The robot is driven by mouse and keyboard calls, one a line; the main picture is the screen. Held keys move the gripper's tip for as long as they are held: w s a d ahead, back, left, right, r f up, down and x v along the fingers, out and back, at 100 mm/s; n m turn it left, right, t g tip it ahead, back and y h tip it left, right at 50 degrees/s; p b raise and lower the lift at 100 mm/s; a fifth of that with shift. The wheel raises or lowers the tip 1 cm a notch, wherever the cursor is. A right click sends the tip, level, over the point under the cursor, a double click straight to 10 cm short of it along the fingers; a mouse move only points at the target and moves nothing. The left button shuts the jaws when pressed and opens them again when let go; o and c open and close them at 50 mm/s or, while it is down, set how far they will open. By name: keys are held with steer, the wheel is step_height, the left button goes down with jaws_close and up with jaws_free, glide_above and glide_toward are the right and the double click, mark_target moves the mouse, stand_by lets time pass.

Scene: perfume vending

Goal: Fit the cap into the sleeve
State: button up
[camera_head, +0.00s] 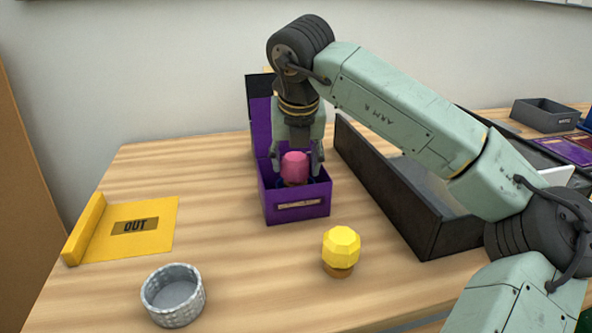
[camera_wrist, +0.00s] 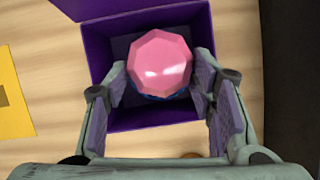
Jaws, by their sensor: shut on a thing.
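The pink faceted cap (camera_head: 295,163) is held between the fingers of my gripper (camera_head: 296,168), at the mouth of the open purple box (camera_head: 285,212). In the wrist view the pink cap (camera_wrist: 160,62) lies between the two finger pads, over the inside of the purple box (camera_wrist: 150,118). A dark blue part shows just under the cap, and its lower end is hidden by the box's front wall. I cannot tell whether the cap touches the box floor. No part is clearly labelled as a sleeve.
A yellow faceted cap on a brown base (camera_head: 341,248) stands in front of the box. A grey woven bowl (camera_head: 173,296) and a yellow OUT tray (camera_head: 155,242) are at left. A long black bin (camera_head: 390,195) stands close at right. Bare table lies between box and tray.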

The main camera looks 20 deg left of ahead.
steer(key=shift+f, duration=1.15)
steer(key=shift+f+b, duration=0.35)
steer(key=o, duration=1)
steer(key=shift+r, duration=0.1)
steer(key=shift+r+p, duration=0.3)
steer(key=shift+p, duration=0.1)
steer(key=v, duration=1.2)
steer(key=shift+d, duration=0.1)
